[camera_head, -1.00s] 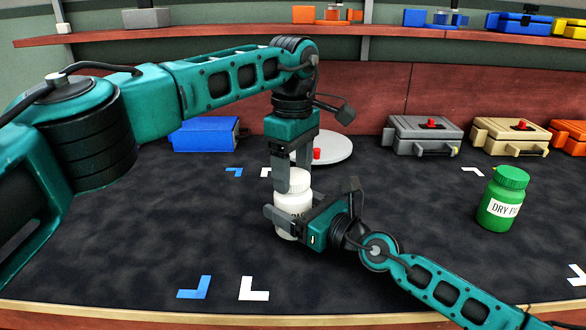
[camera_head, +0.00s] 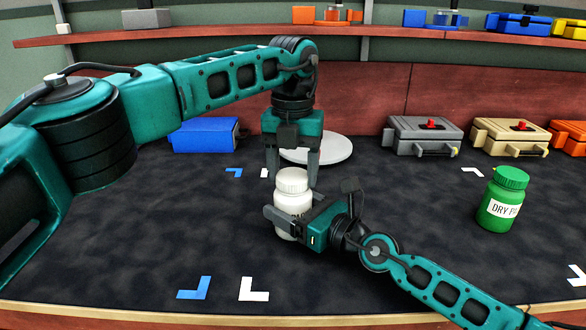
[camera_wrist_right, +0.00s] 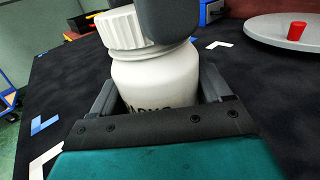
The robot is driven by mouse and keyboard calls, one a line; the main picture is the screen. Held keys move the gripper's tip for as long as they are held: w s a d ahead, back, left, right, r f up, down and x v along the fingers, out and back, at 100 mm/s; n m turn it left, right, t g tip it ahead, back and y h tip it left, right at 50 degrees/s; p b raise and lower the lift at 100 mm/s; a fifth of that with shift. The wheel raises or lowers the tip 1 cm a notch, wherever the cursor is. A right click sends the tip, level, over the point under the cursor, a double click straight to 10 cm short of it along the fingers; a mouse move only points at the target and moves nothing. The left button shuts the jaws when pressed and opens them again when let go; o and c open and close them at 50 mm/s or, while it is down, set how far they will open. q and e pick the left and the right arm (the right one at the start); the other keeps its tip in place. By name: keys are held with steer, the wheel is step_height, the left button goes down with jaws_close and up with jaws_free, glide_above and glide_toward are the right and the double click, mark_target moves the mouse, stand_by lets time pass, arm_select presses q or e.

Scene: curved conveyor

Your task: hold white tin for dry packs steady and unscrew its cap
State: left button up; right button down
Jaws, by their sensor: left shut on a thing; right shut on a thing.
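The white tin (camera_head: 291,203) stands upright on the dark work surface, left of the picture's middle in the head view. Its white ribbed cap (camera_head: 292,183) sits on top and shows tilted in the right wrist view (camera_wrist_right: 119,29). My left gripper (camera_head: 292,172) comes from above and is shut on the cap, one finger on each side. My right gripper (camera_head: 303,205) is shut around the tin's body from the front right. In the right wrist view the tin's body (camera_wrist_right: 155,78) lies between its fingers, its label partly hidden by the gripper.
A green jar (camera_head: 502,200) labelled DRY stands at the right. A grey round plate (camera_head: 325,150) lies behind the tin. A blue box (camera_head: 205,135), a grey case (camera_head: 424,137) and a tan case (camera_head: 510,137) line the back. The front surface is clear except for corner marks.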

mark_target(293, 175)
arm_select(q)
steer(key=n, duration=0.7)
arm_select(e)
steer(key=shift+f, duration=0.1)
arm_select(q)
steer(key=shift+r, duration=0.2)
steer(key=shift+r, duration=0.95)
steer(key=shift+r, duration=2)
